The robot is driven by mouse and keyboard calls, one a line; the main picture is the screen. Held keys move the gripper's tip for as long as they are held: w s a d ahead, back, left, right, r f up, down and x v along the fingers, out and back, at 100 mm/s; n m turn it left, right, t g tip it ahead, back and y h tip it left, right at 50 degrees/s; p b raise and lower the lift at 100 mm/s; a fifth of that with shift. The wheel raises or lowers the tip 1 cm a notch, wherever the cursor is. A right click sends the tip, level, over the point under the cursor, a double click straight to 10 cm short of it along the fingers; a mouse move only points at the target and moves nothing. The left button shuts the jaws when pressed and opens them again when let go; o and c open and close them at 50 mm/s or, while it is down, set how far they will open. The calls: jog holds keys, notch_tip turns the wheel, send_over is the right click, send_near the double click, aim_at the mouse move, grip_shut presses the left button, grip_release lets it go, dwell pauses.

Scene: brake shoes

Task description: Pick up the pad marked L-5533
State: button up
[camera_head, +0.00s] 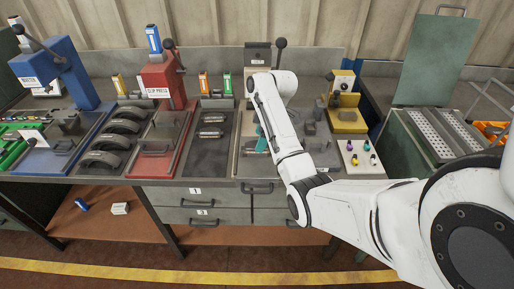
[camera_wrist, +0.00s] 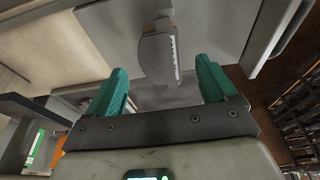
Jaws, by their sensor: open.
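Two small metal pads lie on a dark mat (camera_head: 207,152) in the middle of the bench in the head view: a far pad (camera_head: 213,118) and a near pad (camera_head: 209,132). No marking L-5533 is readable on either. My gripper (camera_head: 262,143) is right of the mat, over a grey station, partly hidden by my arm. In the wrist view my gripper (camera_wrist: 160,72) is open, with teal fingers apart. A grey flat piece with a pale toothed edge (camera_wrist: 158,58) shows between and beyond the fingers; I cannot tell whether it is a pad.
A red slip press (camera_head: 160,85) and several curved brake shoes (camera_head: 120,126) stand to the left, with a blue machine (camera_head: 60,75) beyond. A yellow fixture (camera_head: 346,115) and a white block with coloured pegs (camera_head: 361,158) stand to the right. Drawers (camera_head: 205,213) are below the bench.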

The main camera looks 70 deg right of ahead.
jog(key=shift+x, duration=1.25)
jog(key=shift+c, duration=0.4)
jog(key=c, duration=1.4)
jog(key=shift+r, duration=0.1)
